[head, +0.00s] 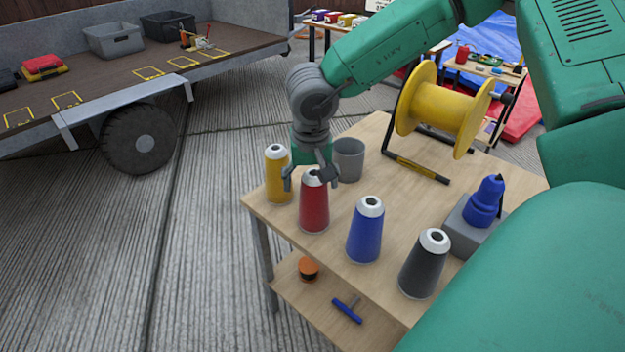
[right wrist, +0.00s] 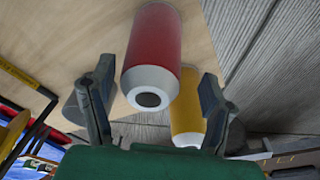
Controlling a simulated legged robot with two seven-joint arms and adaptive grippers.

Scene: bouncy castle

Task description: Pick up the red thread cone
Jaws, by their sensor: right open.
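The red thread cone (head: 314,208) stands upright on the wooden table (head: 393,195), between the yellow cone (head: 276,176) on its left and the blue cone (head: 366,232) on its right. My right gripper (head: 311,182) is open at the top of the red cone, with its fingers on either side of it. In the right wrist view the red cone (right wrist: 155,50) shows its white top between the two spread fingers (right wrist: 156,95), and I see no finger touching it. The yellow cone (right wrist: 187,105) is behind it there. My left gripper is not in view.
A black cone (head: 424,264) stands at the table's front right, near a blue tool on a grey block (head: 470,225). A grey cup (head: 349,160) is just behind the gripper. A yellow reel (head: 440,110) stands at the back. A lower shelf (head: 325,300) holds small items.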

